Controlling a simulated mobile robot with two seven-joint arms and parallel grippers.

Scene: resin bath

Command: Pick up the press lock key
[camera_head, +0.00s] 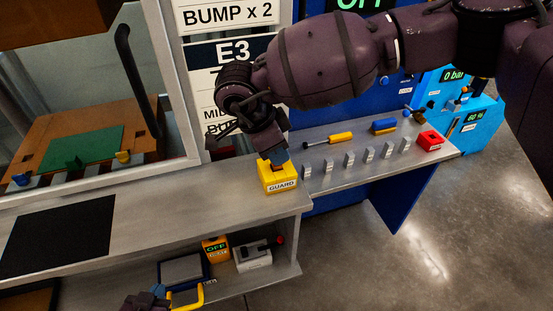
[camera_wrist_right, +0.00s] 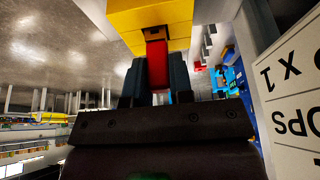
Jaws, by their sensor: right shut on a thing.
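The press lock key (camera_wrist_right: 157,64) shows in the right wrist view as a red piece between the two dark fingers of my right gripper (camera_wrist_right: 156,75). Its far end meets a slot in a yellow block (camera_wrist_right: 150,20). I cannot tell how deep it sits in the slot. In the head view my right gripper (camera_head: 278,157) points down at the yellow block labelled GUARD (camera_head: 280,178), and its fingers hide the key. My left gripper (camera_head: 150,298) is partly in view at the bottom edge, near a yellow handle (camera_head: 187,298); its fingers are unclear.
Several grey blocks (camera_head: 349,159), a yellow-handled tool (camera_head: 340,138) and a red block (camera_head: 430,140) lie on the shelf to the right. A black mat (camera_head: 60,238) lies on the bench at left. The lower shelf holds an orange OFF box (camera_head: 215,249).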

